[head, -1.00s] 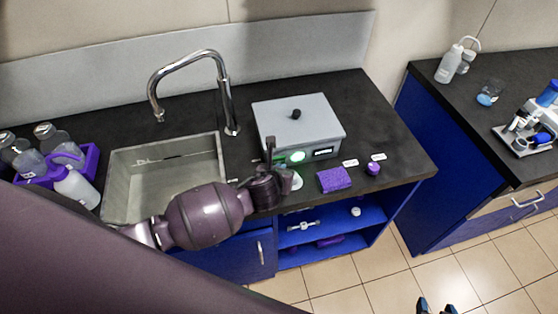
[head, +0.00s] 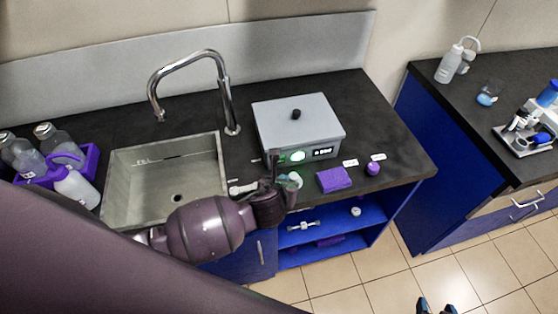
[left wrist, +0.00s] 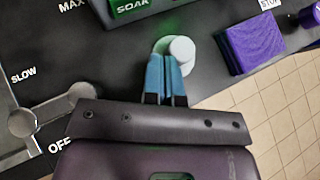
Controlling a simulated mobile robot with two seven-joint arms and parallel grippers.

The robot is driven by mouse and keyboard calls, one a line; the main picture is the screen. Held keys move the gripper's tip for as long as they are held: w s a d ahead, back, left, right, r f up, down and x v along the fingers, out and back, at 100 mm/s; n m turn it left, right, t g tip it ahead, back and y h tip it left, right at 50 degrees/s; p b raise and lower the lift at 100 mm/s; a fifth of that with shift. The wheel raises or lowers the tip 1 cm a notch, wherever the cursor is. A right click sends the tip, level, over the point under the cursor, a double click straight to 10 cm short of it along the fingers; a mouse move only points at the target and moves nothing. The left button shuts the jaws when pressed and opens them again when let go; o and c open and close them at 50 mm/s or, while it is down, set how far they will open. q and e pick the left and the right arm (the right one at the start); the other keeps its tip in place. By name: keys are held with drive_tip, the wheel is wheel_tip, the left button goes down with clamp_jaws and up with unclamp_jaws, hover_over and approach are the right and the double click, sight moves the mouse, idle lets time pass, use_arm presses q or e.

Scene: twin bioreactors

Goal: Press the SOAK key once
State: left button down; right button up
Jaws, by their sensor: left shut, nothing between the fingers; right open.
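The grey box unit (head: 300,122) stands on the dark counter, with a small lit display (head: 322,152) on its front. A pale green-lit spot (head: 298,157) sits left of the display. In the left wrist view the SOAK label (left wrist: 132,8) is at the top edge on a dark panel with green glow; the key itself is cut off or not clear. My left gripper (left wrist: 166,60) is shut and empty, its blue fingertips beside a white round cap (left wrist: 181,52), below and right of the label; contact cannot be told. My right gripper (head: 436,306) is open at the bottom edge, far from the unit.
A purple sponge-like block (head: 334,180) and a purple knob (head: 373,168) lie right of the unit. The sink (head: 112,180) with a tall faucet (head: 225,95) is to the left. A slider marked SLOW and OFF (left wrist: 45,112) is left of my fingers.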

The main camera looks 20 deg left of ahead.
use_arm(q)
drive_tip(key=shift+s+d, duration=0.6)
drive_tip(key=shift+s, duration=0.25)
idle(0.3)
